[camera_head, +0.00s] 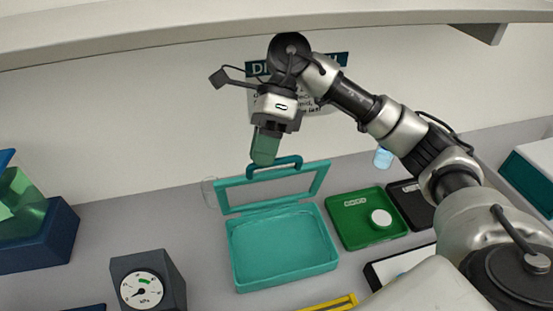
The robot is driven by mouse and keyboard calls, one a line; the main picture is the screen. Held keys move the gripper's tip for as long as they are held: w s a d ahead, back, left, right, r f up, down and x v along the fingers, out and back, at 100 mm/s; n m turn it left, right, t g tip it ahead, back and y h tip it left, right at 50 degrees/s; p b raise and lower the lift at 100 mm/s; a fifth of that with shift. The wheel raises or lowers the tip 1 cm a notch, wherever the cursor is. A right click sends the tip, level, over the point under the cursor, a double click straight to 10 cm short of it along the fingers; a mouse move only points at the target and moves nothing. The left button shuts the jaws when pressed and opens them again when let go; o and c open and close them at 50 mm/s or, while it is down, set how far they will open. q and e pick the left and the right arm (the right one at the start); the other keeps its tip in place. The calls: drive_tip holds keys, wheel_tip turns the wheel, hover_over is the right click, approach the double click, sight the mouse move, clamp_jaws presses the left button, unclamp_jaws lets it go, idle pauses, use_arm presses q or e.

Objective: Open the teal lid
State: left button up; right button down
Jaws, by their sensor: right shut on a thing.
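The teal lid (313,182) stands raised at the back of the teal box (286,289), hinged along its rear edge, with a clear window in its frame. The box is open and looks empty inside. My right gripper (264,160) comes in from above and is shut on the lid's handle (291,161), at the handle's left part. The fingertips cover that end of the handle. My left gripper is not in view.
A green tray (349,232) with a white round piece (381,218) lies right of the box. A dark gauge (173,272) stands front left, and a navy block (61,245) is further left. A clear glass (209,192) stands close behind the lid's left side. A shelf (150,27) overhangs the top.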

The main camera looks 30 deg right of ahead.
drive_tip(key=shift+w+d+f+b, duration=0.2)
drive_tip(key=shift+w+f, duration=0.05)
drive_tip(key=shift+w, duration=0.4)
drive_tip(key=shift+w+d+f+b, duration=0.15)
drive_tip(key=shift+w+f, duration=0.1)
drive_tip(key=shift+w, duration=0.4)
drive_tip(key=c, duration=1.4)
unclamp_jaws()
drive_tip(key=shift+w, duration=0.1)
drive_tip(key=shift+o, duration=1.4)
drive_tip(key=shift+w+f, duration=0.1)
drive_tip(key=shift+w, duration=0.2)
drive_tip(key=shift+r, duration=0.25)
drive_tip(key=shift+s, duration=0.15)
